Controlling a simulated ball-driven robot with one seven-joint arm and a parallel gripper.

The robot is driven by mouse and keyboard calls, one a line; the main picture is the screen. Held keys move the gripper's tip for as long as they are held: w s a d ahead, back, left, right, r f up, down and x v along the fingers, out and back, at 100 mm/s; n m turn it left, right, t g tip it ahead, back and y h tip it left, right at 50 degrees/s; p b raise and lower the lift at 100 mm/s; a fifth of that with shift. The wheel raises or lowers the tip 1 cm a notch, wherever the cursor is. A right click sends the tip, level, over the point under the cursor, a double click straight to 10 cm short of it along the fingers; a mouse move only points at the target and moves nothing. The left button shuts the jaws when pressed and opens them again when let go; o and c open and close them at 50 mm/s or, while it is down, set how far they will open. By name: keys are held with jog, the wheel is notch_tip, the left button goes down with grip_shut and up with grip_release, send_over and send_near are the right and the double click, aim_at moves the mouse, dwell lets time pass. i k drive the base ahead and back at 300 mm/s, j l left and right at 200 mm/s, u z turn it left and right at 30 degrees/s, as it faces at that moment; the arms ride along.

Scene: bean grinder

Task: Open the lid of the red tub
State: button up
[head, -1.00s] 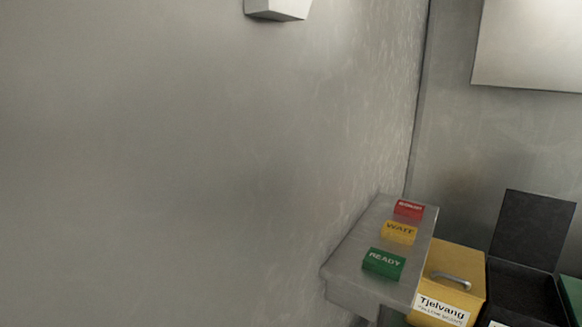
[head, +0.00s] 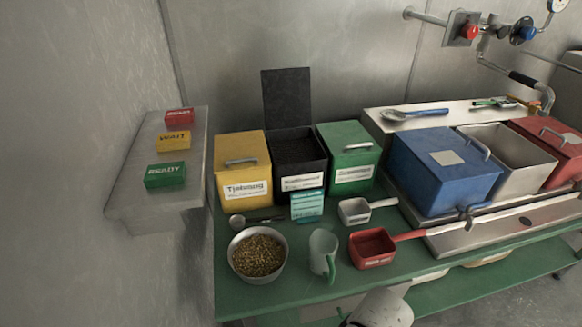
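The red tub (head: 548,150) stands at the right edge of the head view, partly cut off by the frame. Its lid appears shut, with a metal handle (head: 552,138) on top. The tub is beside an open metal basin (head: 495,145), at the back of the green bench. My gripper is not in view. A pale rounded part at the bottom middle of the view appears to be part of my arm, well away from the tub.
A blue lidded tub (head: 440,170) stands left of the basin. Yellow (head: 242,165), open black (head: 298,155) and green (head: 350,155) boxes stand farther left. Taps hang above.

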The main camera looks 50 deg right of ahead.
aim_at(567, 142)
jog(key=z, duration=2.45)
